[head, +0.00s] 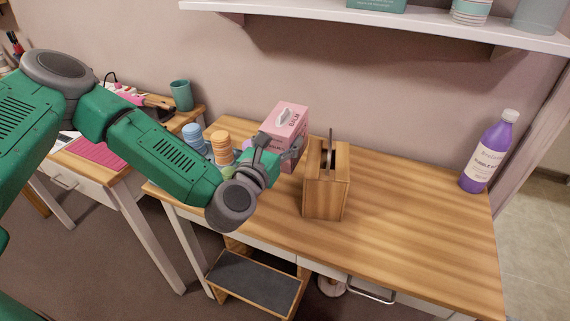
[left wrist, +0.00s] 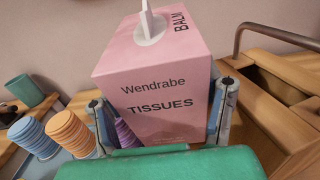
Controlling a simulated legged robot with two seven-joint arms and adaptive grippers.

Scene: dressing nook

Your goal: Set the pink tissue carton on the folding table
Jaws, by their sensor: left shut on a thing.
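The pink tissue carton (head: 287,120) stands upright near the back of the wood-topped table (head: 420,215), with a white tissue out of its top. In the left wrist view the carton (left wrist: 155,92) fills the middle, its lettered face towards me. My left gripper (head: 279,150) is shut on the carton, one finger on each side. The gripper and arm hide the carton's lower part, so I cannot tell whether it touches the tabletop. I cannot tell which table is the folding one. My right gripper is not in view.
A wooden box (head: 327,182) with a handle stands close right of the carton. Orange (head: 222,147) and blue (head: 195,138) ribbed stacks stand to its left. A purple bottle (head: 488,152) is at the far right. A shelf (head: 390,20) hangs above. The table's right half is mostly clear.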

